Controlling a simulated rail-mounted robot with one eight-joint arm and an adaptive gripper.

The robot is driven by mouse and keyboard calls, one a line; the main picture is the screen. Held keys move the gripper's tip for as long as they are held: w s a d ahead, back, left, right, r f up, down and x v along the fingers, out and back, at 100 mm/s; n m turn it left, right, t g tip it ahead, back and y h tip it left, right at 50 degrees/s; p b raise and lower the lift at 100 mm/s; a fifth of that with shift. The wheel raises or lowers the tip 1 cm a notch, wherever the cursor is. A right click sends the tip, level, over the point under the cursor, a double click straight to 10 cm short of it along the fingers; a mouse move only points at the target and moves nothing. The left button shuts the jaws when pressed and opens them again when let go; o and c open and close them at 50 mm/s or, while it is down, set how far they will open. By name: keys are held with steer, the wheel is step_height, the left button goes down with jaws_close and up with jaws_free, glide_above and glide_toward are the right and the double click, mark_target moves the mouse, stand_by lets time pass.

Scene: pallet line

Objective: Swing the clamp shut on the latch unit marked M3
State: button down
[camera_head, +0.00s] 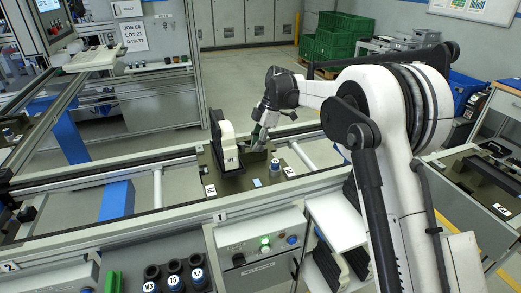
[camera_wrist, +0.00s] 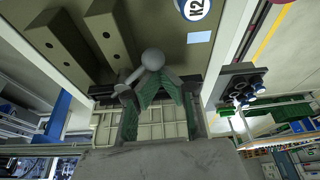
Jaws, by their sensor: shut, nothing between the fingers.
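An olive fixture plate (camera_head: 232,182) sits on the rail line in the head view, carrying a tall white-and-black upright part (camera_head: 226,145). A blue-and-white round piece (camera_head: 275,168) stands on it; its label reads N2 or similar in the wrist view (camera_wrist: 196,8). My gripper (camera_head: 257,140) is low over the plate, beside the upright part. In the wrist view my gripper (camera_wrist: 157,88) is shut and empty, close to a grey ball knob (camera_wrist: 153,58); I cannot tell whether they touch. A black cylinder marked M3 (camera_head: 151,286) stands at the front. I cannot make out an M3 mark on the plate.
Cylinders that seem marked 15 (camera_head: 175,282) and K2 (camera_head: 198,279) stand beside the M3 one. Two olive blocks (camera_wrist: 110,37) rise from the plate near my gripper. A control box with a green lamp (camera_head: 265,243) is in front. Another fixture (camera_head: 480,180) lies at right.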

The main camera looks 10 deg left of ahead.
steer(key=shift+w+d+f+b, duration=0.15)
steer(key=shift+w+b, duration=0.1)
steer(key=shift+w, duration=0.3)
steer(key=shift+w+d+r+b, duration=0.15)
steer(key=shift+w+b, duration=0.1)
steer(key=shift+w, duration=0.3)
steer(key=shift+w+a, duration=0.1)
steer(key=shift+w, duration=1.4)
